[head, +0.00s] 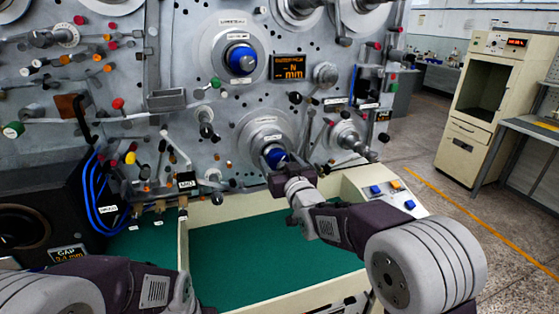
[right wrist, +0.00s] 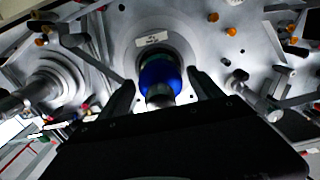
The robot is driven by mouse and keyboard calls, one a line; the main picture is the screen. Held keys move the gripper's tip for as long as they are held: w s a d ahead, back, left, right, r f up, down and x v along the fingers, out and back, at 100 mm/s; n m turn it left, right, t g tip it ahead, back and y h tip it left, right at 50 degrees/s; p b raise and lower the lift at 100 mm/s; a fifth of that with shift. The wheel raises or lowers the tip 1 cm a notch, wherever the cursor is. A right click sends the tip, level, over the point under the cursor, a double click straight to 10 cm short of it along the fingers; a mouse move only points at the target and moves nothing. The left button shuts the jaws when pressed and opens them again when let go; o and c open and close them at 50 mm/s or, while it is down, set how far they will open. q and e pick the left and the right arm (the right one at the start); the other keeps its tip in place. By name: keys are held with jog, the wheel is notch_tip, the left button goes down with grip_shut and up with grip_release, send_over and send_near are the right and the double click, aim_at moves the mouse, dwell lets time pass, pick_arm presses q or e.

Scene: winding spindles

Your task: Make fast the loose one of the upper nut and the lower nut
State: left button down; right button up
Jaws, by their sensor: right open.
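The upper nut (head: 240,60) is a blue knob on a round grey disc on the machine's panel. The lower nut (head: 276,157) is a similar blue knob on the disc below, partly hidden by my right gripper (head: 287,173). In the right wrist view the lower nut (right wrist: 158,78) sits between the two fingers of my right gripper (right wrist: 161,84), which are spread with visible space at each side. My left arm enters at the bottom left of the head view; its fingers are not visible. Looseness of either nut cannot be judged by eye.
A dark display with amber text (head: 290,67) is right of the upper nut. Levers and coloured knobs crowd the panel. A GAP readout (head: 70,253) shows at lower left. A green work surface (head: 230,260) lies below, mostly bare. A button box (head: 385,190) stands at right.

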jog(key=shift+s, duration=0.1)
jog(key=c, duration=1.4)
jog(key=shift+o, duration=0.2)
jog(key=m+b, duration=0.3)
jog(key=shift+f+m, duration=0.15)
jog(key=shift+m, duration=0.15)
jog(key=m+b, duration=0.3)
jog(key=m, duration=0.1)
jog(key=m+b, duration=0.2)
jog(key=m, duration=0.2)
jog(key=shift+m+b, duration=0.35)
jog(key=shift+m, duration=0.05)
jog(key=shift+m+b, duration=0.7)
jog(key=shift+m, duration=1.1)
jog(key=o, duration=1.4)
jog(key=shift+c, duration=0.2)
